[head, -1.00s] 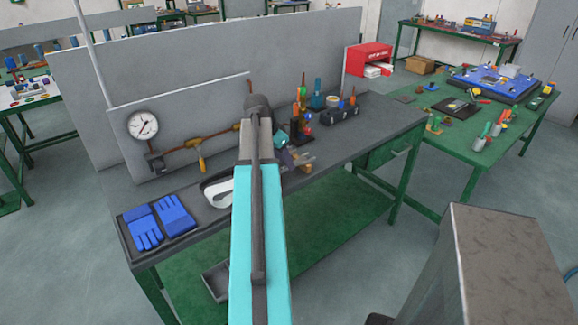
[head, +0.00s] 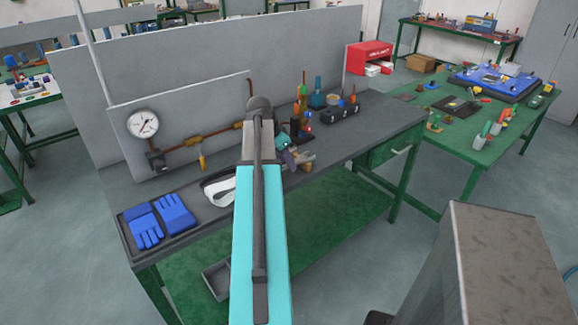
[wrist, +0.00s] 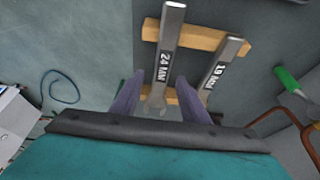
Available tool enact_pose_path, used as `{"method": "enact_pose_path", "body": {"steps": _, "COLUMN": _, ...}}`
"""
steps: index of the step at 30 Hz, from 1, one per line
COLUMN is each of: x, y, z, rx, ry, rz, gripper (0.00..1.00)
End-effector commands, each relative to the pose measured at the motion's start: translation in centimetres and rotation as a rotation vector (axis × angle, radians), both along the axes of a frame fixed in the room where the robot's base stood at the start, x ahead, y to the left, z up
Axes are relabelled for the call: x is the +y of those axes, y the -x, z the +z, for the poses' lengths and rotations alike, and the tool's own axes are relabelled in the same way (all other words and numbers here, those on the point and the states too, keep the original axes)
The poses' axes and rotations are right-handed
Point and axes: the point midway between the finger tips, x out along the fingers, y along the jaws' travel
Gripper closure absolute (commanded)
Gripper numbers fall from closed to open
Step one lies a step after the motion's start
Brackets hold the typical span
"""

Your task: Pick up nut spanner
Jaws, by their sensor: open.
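Two metal spanners lie across a wooden rack (wrist: 206,37) in the wrist view. The spanner marked 24 MM (wrist: 166,55) is in the middle, and the spanner marked 19 MM (wrist: 221,66) is to its right. My gripper (wrist: 160,80) is open, with its two purple fingers on either side of the 24 MM spanner's lower part in the picture. I cannot tell the depth between fingers and spanner, and no grip on it shows. In the head view my gripper (head: 291,155) is over the bench, partly hidden by my arm, and the spanners there are too small to tell apart.
The bench (head: 372,128) carries blue gloves (head: 160,221) in a tray, white goggles (head: 219,191), and a pressure gauge (head: 142,124) on an upright panel. Upright tools (head: 303,118) stand close behind my gripper. A green-handled tool (wrist: 288,80) is right of the spanners.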

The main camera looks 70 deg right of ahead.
Motion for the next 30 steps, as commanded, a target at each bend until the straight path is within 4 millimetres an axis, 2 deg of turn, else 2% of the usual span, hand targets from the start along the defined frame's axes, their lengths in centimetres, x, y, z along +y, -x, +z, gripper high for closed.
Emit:
{"method": "enact_pose_path", "body": {"steps": 23, "x": -0.02, "y": 0.03, "z": -0.47, "rx": 0.0, "ry": 0.0, "rz": -0.001, "gripper": 0.59}}
{"method": "enact_pose_path", "body": {"steps": 26, "x": -0.02, "y": 0.03, "z": -0.47, "rx": 0.0, "ry": 0.0, "rz": -0.001, "gripper": 0.72}}
{"method": "enact_pose_path", "body": {"steps": 30, "x": -0.01, "y": 0.04, "z": -0.47, "rx": 0.0, "ry": 0.0, "rz": -0.001, "gripper": 0.96}}
